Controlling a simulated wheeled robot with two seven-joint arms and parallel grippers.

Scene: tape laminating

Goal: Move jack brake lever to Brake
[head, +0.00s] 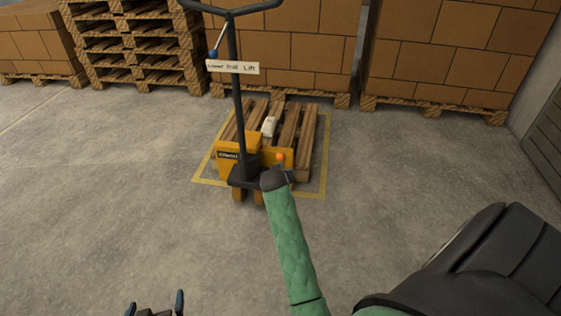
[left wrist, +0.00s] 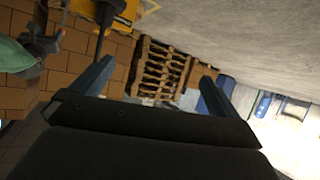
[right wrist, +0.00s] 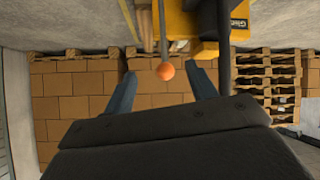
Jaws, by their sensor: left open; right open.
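The yellow pallet jack (head: 235,145) stands at a wooden pallet, its black handle (head: 238,100) upright. An orange ball knob (head: 280,157) on a thin lever shows low on the jack's right side. In the right wrist view the knob (right wrist: 165,71) appears between the two spread fingers of my right gripper (right wrist: 164,85), with no visible contact. In the head view, my right arm reaches to just below the knob and hides part of the jack. My left gripper (head: 155,309) is open and empty at the bottom edge, far from the jack. No Brake marking is readable.
A blue-knobbed lever (head: 213,54) and a sign reading Lower, Drive, Lift (head: 232,67) are on the handle. The pallet (head: 308,135) sits within a yellow floor outline (head: 322,178). Stacked cartons (head: 455,55) and empty pallets (head: 140,60) stand behind. The floor at left is clear.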

